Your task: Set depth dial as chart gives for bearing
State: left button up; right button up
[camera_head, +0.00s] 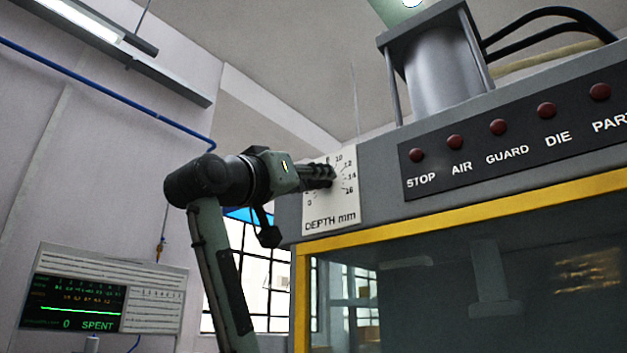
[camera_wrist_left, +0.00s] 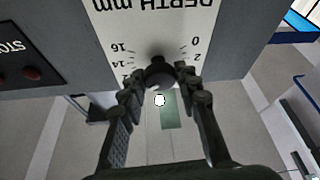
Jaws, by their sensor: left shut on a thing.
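The depth dial plate (camera_head: 330,212) is a white panel marked "DEPTH mm" on the left end of the grey press housing. Its scale shows 0 at the lower left, with 10, 12, 14 and 16 up and down the right side. My left gripper (camera_head: 330,176) reaches the plate from the left and covers its middle. In the left wrist view the plate is upside down, and the gripper's fingers (camera_wrist_left: 159,78) are closed on the dark round knob (camera_wrist_left: 160,73). The knob's pointer cannot be made out. My right gripper is not in view. No readable chart shows.
The press housing (camera_head: 385,213) carries a black strip (camera_head: 520,130) with red lamps labelled STOP, AIR, GUARD, DIE. A yellow-framed window (camera_head: 470,213) is below. A display board (camera_head: 105,295) reading "0 SPENT" hangs at the lower left. Open space lies left of the press.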

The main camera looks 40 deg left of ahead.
pick_arm(q)
jog(key=shift+a+m+g+h, duration=0.1)
jog(key=shift+m+g+h, duration=0.15)
jog(key=shift+m+h, duration=1.2)
jog(key=shift+a+m+g+h, duration=0.15)
jog(key=shift+m+h, duration=0.25)
jog(key=shift+m, duration=1.95)
jog(key=shift+d+m+g+h, duration=0.1)
jog(key=shift+m+g+h, duration=0.2)
jog(key=shift+m+h, duration=1.15)
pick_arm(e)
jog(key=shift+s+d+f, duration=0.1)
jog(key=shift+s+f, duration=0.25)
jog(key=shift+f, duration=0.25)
pick_arm(q)
jog(key=shift+m+y, duration=0.45)
jog(key=shift+y, duration=0.05)
jog(key=o, duration=1.1)
jog(key=shift+o, duration=0.2)
jog(key=shift+a, duration=0.1)
